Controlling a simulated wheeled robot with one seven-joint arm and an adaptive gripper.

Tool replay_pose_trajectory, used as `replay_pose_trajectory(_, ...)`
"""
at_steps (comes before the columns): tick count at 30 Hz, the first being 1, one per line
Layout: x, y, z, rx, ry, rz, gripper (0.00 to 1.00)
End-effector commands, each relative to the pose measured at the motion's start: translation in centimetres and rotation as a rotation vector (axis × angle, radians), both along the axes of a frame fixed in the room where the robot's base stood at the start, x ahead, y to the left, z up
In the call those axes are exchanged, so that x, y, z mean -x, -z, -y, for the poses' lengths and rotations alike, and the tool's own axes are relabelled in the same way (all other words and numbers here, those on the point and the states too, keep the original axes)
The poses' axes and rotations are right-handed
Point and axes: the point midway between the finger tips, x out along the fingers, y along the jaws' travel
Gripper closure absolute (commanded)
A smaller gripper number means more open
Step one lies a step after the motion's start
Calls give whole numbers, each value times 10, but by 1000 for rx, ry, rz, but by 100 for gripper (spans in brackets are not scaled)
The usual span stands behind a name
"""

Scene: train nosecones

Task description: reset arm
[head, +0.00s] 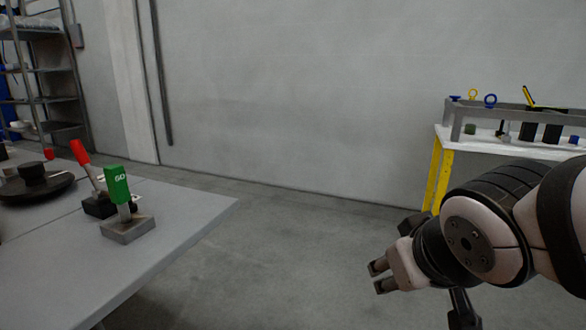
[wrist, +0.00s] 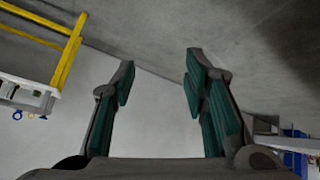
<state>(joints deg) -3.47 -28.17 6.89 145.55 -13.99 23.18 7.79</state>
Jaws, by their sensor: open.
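My gripper (head: 379,277) is at the lower right of the head view, in the air above the bare floor. It is apart from both tables. In the wrist view my gripper (wrist: 160,88) has its two green-padded fingers spread wide, with nothing between them. My arm reaches in from the right edge of the head view.
A grey table (head: 180,215) at left holds a green GO lever (head: 117,185), a red-handled lever (head: 82,155) and a dark round part (head: 35,185). A yellow-legged white table (head: 437,165) with a tool rack stands at right. Shelving (head: 45,85) is back left. Floor (head: 270,235) between is clear.

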Motion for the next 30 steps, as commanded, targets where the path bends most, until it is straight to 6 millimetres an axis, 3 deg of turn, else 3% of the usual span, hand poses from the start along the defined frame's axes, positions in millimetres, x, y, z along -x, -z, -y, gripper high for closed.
replay_pose_trajectory(3,51,9,26,-4,104,-161,59)
replay_pose_trajectory(6,94,17,36,-24,164,-293,59)
replay_pose_trajectory(12,162,23,40,-73,221,-495,59)
replay_pose_trajectory(19,225,21,33,-134,239,-682,59)
replay_pose_trajectory(30,213,-39,34,-135,232,-618,59)
